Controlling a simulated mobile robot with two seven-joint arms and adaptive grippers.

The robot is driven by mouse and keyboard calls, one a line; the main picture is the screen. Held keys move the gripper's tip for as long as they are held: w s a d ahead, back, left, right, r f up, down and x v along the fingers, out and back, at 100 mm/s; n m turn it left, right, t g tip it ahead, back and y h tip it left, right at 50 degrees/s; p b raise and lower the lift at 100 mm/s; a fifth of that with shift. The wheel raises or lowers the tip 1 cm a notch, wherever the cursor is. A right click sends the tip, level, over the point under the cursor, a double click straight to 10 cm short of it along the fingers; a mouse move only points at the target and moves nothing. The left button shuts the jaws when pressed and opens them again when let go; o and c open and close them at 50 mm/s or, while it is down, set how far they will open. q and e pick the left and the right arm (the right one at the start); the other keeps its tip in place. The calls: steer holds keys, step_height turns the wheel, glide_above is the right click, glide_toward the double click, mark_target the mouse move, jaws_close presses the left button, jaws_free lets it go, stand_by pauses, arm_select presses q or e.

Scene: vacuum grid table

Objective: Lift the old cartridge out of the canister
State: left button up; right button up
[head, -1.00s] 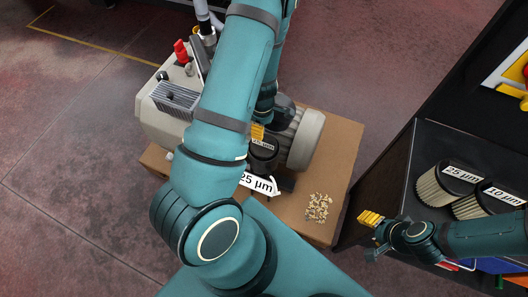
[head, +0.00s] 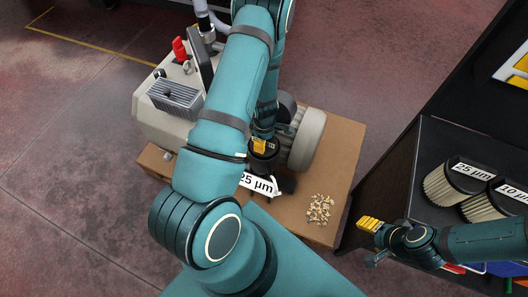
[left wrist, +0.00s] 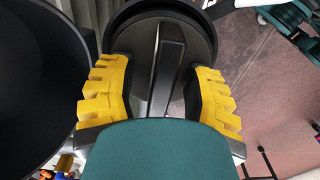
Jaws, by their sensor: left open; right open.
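My left gripper (head: 261,146) is low over the dark round part at the front of the pump, largely hidden behind my own arm. In the left wrist view its two yellow fingers (left wrist: 163,72) are open, one on each side of a black bar (left wrist: 167,62). The bar lies across a round black piece with a raised rim (left wrist: 213,38). I cannot tell whether the fingers touch the bar. The old cartridge cannot be made out, and I cannot tell whether the round piece is the canister or its lid. My right gripper (head: 370,224) is open and empty by the bench.
The pump (head: 150,118) stands on a brown box (head: 345,150) with a "25 µm" label (head: 259,184) and scattered chips (head: 319,209). New cartridges marked 25 µm (head: 441,186) and 10 µm (head: 484,206) stand on the dark bench at right. A large dark cylinder (left wrist: 38,75) is close on the left in the wrist view.

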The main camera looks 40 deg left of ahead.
arm_select(q)
steer(key=shift+f, duration=0.2)
stand_by(0.5)
jaws_close()
